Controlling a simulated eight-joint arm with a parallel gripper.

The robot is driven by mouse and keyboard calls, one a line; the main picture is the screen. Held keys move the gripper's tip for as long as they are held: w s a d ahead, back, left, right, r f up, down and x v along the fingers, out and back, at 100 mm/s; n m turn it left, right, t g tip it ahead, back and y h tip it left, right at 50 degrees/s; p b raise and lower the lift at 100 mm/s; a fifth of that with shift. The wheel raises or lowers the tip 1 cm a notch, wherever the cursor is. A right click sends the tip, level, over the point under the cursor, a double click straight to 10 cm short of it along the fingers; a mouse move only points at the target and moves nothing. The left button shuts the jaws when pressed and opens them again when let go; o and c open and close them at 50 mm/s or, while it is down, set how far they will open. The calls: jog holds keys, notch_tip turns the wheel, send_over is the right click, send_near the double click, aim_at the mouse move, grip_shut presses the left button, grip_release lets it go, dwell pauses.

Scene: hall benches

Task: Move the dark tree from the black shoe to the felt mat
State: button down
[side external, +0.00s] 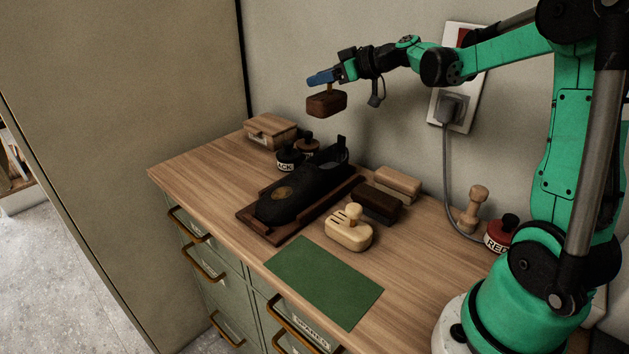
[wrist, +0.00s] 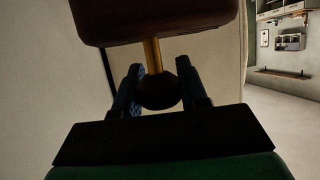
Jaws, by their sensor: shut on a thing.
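The dark tree (side external: 326,104), a dark brown wooden block with a brass stem and dark knob, hangs in the air above the back of the bench. My gripper (side external: 325,78) is shut on its knob. In the wrist view the tree's block (wrist: 155,18) is at the top, and the knob (wrist: 158,92) sits between my gripper's fingers (wrist: 160,90). The black shoe (side external: 300,192) lies on a dark wooden tray (side external: 262,231), below the tree and apart from it. The green felt mat (side external: 325,281) lies flat and empty at the bench's front edge.
Dark (side external: 376,204) and light (side external: 397,183) brushes lie right of the shoe. Jars (side external: 289,160) and a wooden box (side external: 270,131) are at back left.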

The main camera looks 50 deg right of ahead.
notch_tip(320, 180, down, 14)
jog(key=shift+f, duration=0.2)
jog(key=shift+f, duration=0.1)
dwell(0.3)
jog(key=shift+c, duration=2.4)
grip_release()
jog(key=shift+f, duration=0.1)
jog(key=shift+o, duration=0.5)
jog(key=shift+v, duration=2.85)
